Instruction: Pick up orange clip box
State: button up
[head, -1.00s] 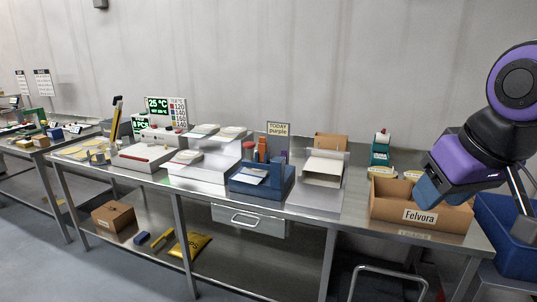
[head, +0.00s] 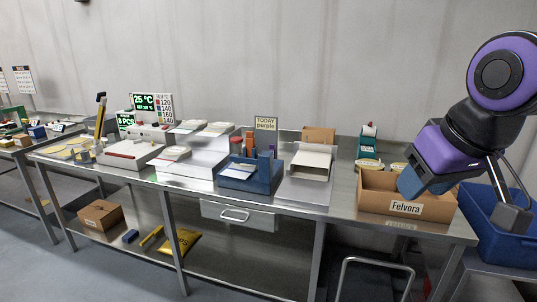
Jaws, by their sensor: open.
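A small upright orange piece (head: 249,142) stands in the blue organizer (head: 262,184) on the steel bench, beside a red piece and a purple one. It looks like the orange clip box, but it is small and its lower part is hidden by the organizer. My gripper (head: 511,208) is at the far right, over the blue crate, well apart from the organizer. It is open, with nothing seen between its fingers.
An open cardboard box marked Felvora (head: 440,212) stands on the bench's right end, partly behind my arm. A blue crate (head: 483,238) is right of the bench.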

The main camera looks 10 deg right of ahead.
aim_at(250, 139)
jog(key=i+u, duration=0.1)
jog(key=i, duration=0.65)
jog(key=i+l+u, duration=0.1)
jog(key=i, duration=0.6)
